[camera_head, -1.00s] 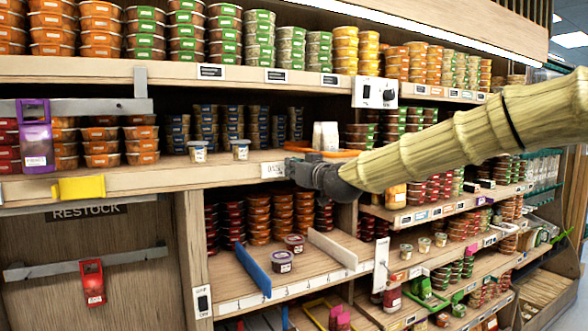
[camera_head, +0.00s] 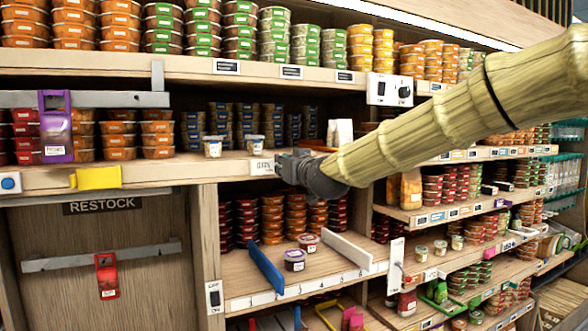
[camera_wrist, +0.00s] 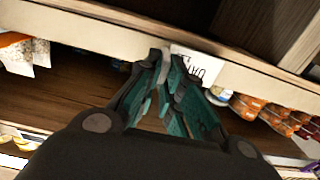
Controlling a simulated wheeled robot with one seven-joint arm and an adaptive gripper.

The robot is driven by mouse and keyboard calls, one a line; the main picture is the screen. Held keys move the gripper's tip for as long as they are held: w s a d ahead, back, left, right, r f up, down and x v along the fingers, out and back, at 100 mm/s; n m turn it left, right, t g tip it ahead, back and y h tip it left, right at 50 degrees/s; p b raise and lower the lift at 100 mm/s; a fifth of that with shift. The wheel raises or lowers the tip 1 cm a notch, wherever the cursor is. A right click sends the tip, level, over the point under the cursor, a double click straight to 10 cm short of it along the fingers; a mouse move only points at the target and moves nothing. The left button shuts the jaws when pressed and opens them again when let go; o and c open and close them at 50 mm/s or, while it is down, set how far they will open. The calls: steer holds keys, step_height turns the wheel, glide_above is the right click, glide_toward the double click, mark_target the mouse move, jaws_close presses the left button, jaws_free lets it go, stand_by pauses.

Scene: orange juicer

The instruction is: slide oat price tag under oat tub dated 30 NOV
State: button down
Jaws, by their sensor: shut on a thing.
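The price tag (camera_head: 261,166) is a small white card with dark print at the front edge of the middle shelf. In the wrist view the tag (camera_wrist: 199,68) shows upside-down letters that read like OAT. My gripper (camera_head: 282,165) is at the tag's right end, its fingers (camera_wrist: 165,58) shut on the tag's edge. Two small pale-lidded tubs stand near the shelf's front: a left tub (camera_head: 212,147) and a right tub (camera_head: 255,145). The tag is below and slightly right of the right tub. The dates on both tubs are too small to read.
A yellow clip (camera_head: 96,178) sits on the shelf edge (camera_head: 150,172) to the left. A purple holder (camera_head: 56,125) hangs from a grey rail. Stacked tubs (camera_head: 190,128) fill the shelf's back. A blue divider (camera_head: 266,268) stands on the lower shelf.

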steer(key=shift+d, duration=0.15)
steer(key=c, duration=1.6)
jaws_free()
steer(key=shift+o, duration=0.2)
steer(key=v, duration=1.2)
